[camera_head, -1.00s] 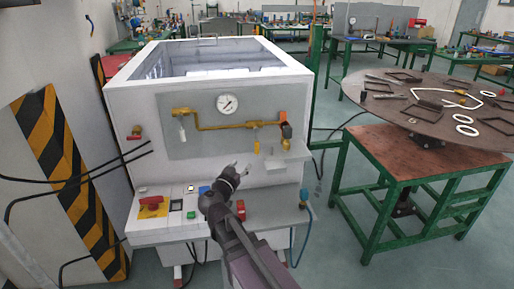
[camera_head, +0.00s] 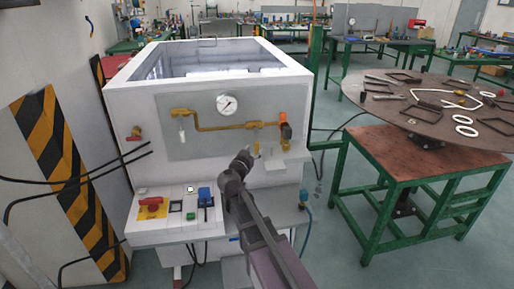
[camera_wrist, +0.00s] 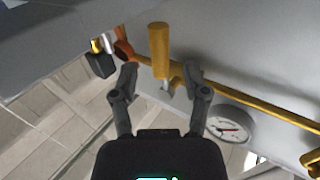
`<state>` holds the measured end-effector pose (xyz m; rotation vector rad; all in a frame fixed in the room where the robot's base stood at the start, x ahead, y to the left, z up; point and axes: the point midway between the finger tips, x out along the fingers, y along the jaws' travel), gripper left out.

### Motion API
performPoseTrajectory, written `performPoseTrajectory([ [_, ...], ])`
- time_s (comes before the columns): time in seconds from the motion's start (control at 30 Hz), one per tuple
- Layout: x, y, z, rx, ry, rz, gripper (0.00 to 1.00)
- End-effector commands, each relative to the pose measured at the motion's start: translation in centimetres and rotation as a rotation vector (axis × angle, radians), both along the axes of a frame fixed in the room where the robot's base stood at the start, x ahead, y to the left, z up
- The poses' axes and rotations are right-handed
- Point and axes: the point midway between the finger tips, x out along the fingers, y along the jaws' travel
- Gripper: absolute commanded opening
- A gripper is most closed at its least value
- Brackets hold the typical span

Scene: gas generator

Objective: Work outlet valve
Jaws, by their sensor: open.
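The brass pipe line (camera_head: 215,127) runs along the machine's front panel. An orange-red handle (camera_head: 286,131) is at its right end, and it also shows in the wrist view (camera_wrist: 124,48). A yellow cylindrical handle (camera_wrist: 158,46) hangs from the line; in the head view it is partly hidden behind my gripper. Which of these is the outlet valve I cannot tell for sure. My gripper (camera_wrist: 160,72) is open and empty. In the wrist view the yellow handle lies between the two fingertips in the picture, with no clear contact. In the head view my gripper (camera_head: 248,155) is just below the pipe.
A round pressure gauge (camera_head: 228,104) sits above the pipe. A control panel with a red emergency knob (camera_head: 152,204) and a blue switch (camera_head: 204,195) is below left. A white ledge (camera_head: 287,158) juts out to the right. A green-framed table (camera_head: 405,152) stands further right.

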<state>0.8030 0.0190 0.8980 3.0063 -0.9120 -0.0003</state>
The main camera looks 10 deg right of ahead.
Motion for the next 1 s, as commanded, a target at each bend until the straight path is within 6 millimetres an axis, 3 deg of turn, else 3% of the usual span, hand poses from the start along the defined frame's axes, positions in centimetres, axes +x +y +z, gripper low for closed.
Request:
performPoseTrajectory([
  [0.23,2.2,-1.4,0.0,0.0,0.0,0.0,0.6],
  [0.67,2.6,-1.7,0.0,0.0,0.0,0.001,0.6],
  [0.9,2.6,-1.7,0.0,0.0,0.0,0.001,0.0],
  [1.0,2.6,-1.7,0.0,0.0,0.0,0.001,0.0],
])
